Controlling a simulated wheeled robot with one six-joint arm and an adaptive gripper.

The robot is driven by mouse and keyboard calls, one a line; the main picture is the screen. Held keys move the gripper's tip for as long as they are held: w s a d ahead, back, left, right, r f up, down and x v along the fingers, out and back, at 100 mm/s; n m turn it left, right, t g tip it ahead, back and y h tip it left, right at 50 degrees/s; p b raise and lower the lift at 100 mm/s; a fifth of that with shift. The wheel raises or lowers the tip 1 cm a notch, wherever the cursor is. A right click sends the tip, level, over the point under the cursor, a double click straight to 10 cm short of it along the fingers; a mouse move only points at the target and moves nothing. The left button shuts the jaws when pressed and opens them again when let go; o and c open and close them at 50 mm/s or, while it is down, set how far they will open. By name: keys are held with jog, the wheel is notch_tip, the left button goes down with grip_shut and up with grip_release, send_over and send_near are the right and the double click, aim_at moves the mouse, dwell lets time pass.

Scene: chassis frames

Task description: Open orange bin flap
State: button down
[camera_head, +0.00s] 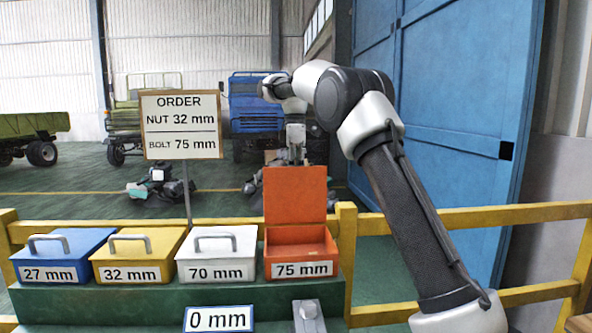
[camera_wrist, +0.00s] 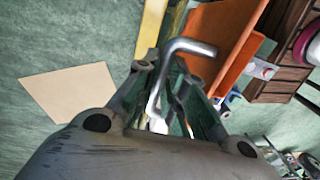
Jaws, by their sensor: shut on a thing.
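The orange bin (camera_head: 300,252), labelled 75 mm, stands at the right end of the row of bins. Its orange flap (camera_head: 295,196) stands about upright at the back, and the bin's top is uncovered. The flap also shows in the wrist view (camera_wrist: 220,40), with a bent metal handle (camera_wrist: 190,47) on it. My gripper (camera_head: 296,158) is at the flap's top edge, partly hidden behind it. In the wrist view my gripper (camera_wrist: 168,75) is shut on the handle. The bin's inside floor is hidden by its front wall.
Closed blue (camera_head: 62,255), yellow (camera_head: 138,255) and white (camera_head: 217,253) bins stand to the left, handles up. An order sign (camera_head: 181,125) reads nut 32 mm, bolt 75 mm. A 0 mm display (camera_head: 218,319) is in front. Yellow railing (camera_head: 480,217) runs behind.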

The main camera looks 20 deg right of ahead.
jog(key=shift+w+d, duration=0.15)
jog(key=shift+w, duration=0.25)
jog(key=c, duration=1.5)
grip_release()
jog(key=shift+w+f, duration=0.25)
jog(key=shift+r, duration=0.15)
notch_tip(320, 180, up, 7)
jog(key=shift+w+r, duration=0.15)
